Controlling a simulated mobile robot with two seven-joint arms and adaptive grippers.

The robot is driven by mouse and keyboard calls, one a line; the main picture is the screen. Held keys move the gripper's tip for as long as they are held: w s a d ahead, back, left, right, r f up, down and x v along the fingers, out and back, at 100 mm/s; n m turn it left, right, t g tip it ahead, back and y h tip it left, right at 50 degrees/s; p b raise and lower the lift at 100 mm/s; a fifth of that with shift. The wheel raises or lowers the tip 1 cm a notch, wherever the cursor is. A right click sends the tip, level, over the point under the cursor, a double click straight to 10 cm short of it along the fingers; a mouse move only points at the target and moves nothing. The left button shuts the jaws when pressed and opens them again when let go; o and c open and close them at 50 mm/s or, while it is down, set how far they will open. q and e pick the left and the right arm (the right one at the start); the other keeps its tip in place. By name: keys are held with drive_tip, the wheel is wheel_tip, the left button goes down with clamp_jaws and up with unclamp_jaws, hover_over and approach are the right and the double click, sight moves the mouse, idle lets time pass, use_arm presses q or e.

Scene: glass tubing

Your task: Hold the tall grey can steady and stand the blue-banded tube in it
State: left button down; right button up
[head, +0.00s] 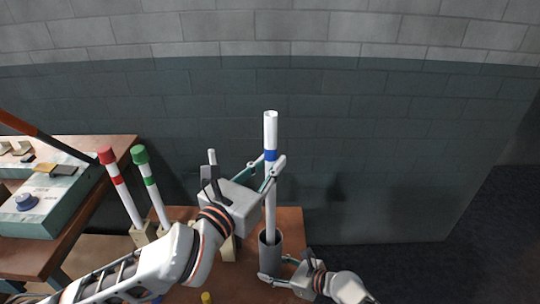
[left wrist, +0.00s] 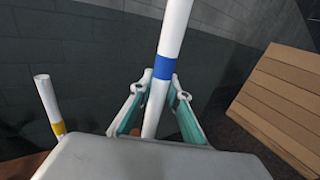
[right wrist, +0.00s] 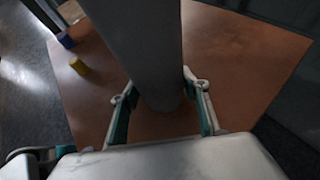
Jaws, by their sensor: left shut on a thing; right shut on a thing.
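The blue-banded tube (head: 270,130) is white and stands close to upright. My left gripper (head: 268,168) is shut on it just below the blue band; the tube also runs between the fingers in the left wrist view (left wrist: 172,40). The tall grey can (head: 270,258) stands on the brown table. The tube's lower end reaches into the can's dark mouth; how deep it goes is hidden. My right gripper (head: 283,272) is shut on the can low down, and the can fills the middle of the right wrist view (right wrist: 145,45).
A red-capped tube (head: 118,187) and a green-capped tube (head: 150,185) stand in blocks on the left. A yellow-banded tube (left wrist: 45,100) stands beside my left gripper. A wall stands behind.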

use_arm(q)
drive_tip(key=shift+f, duration=4.9)
use_arm(e)
drive_tip(key=shift+f, duration=0.1)
use_arm(q)
drive_tip(key=shift+f, duration=0.9)
drive_tip(key=c, duration=1.8)
unclamp_jaws()
drive_tip(key=shift+c, duration=0.2)
approach(268, 204)
drive_tip(key=shift+s+a, duration=0.25)
drive_tip(key=shift+s, duration=0.25)
